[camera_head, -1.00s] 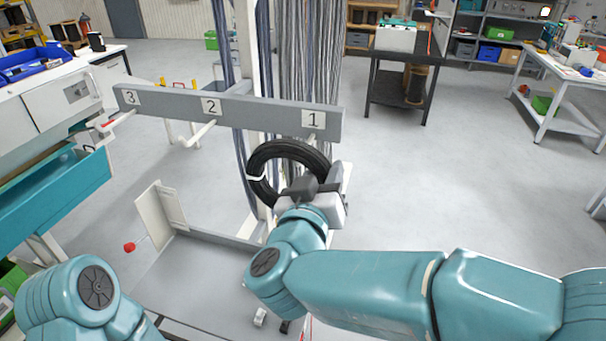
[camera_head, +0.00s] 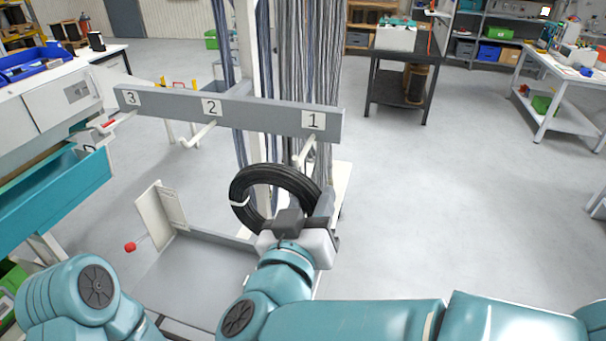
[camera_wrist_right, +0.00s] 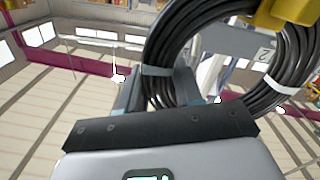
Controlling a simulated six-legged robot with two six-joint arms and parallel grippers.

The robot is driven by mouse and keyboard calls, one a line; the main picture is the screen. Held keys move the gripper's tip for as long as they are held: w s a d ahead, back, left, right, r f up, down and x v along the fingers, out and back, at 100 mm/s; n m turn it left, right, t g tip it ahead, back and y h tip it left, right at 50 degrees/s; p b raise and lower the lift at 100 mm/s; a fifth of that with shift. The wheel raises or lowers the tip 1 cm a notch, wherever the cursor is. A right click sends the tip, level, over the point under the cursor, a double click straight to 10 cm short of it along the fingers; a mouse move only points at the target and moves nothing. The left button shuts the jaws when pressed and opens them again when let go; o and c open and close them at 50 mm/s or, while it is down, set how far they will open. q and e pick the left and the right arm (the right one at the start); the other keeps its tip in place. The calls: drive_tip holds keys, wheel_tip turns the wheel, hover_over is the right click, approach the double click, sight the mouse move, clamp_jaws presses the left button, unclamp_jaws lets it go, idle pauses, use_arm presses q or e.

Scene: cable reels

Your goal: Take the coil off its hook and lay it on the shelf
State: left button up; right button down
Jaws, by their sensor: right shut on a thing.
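The black coil (camera_head: 262,174) with pale bands is in my right gripper (camera_head: 306,212), whose jaws are shut on its lower right side. The coil hangs tilted below and in front of the hook (camera_head: 304,152) under label 1 and looks clear of it. In the right wrist view the coil (camera_wrist_right: 162,48) rises between the dark fingers. A low grey surface (camera_head: 200,272), perhaps the shelf, lies below left of the coil. My left gripper is out of view; only part of that arm shows.
A grey rail (camera_head: 260,117) carries labels 1, 2 and 3, with a bare hook (camera_head: 198,136) under 2. Cable strands hang behind it. A white upright plate (camera_head: 160,215) and a red knob (camera_head: 130,247) stand at left. Floor at right is clear.

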drive_tip(key=shift+s+a, duration=0.1)
drive_tip(key=shift+s, duration=0.35)
drive_tip(key=shift+r, duration=0.1)
drive_tip(key=shift+s+a+r+g, duration=0.1)
drive_tip(key=shift+g, duration=0.5)
drive_tip(key=g, duration=0.1)
drive_tip(key=s+g+y, duration=0.1)
drive_tip(key=g, duration=0.1)
drive_tip(key=shift+s+a+y, duration=0.1)
drive_tip(key=shift+s+y, duration=0.05)
drive_tip(key=shift+y, duration=0.15)
drive_tip(key=shift+s+a+f+g, duration=0.1)
drive_tip(key=shift+a+f+g, duration=0.1)
drive_tip(key=shift+g, duration=0.8)
drive_tip(key=shift+s+a+g+y, duration=0.1)
drive_tip(key=shift+s+g+y, duration=0.3)
drive_tip(key=shift+g, duration=0.55)
drive_tip(key=shift+s+a+g+y, duration=0.1)
drive_tip(key=shift+s+g+y, duration=0.25)
drive_tip(key=shift+g, duration=0.65)
drive_tip(key=shift+s+a+g+y, duration=0.1)
drive_tip(key=shift+s+g+y, duration=0.25)
drive_tip(key=shift+g, duration=0.6)
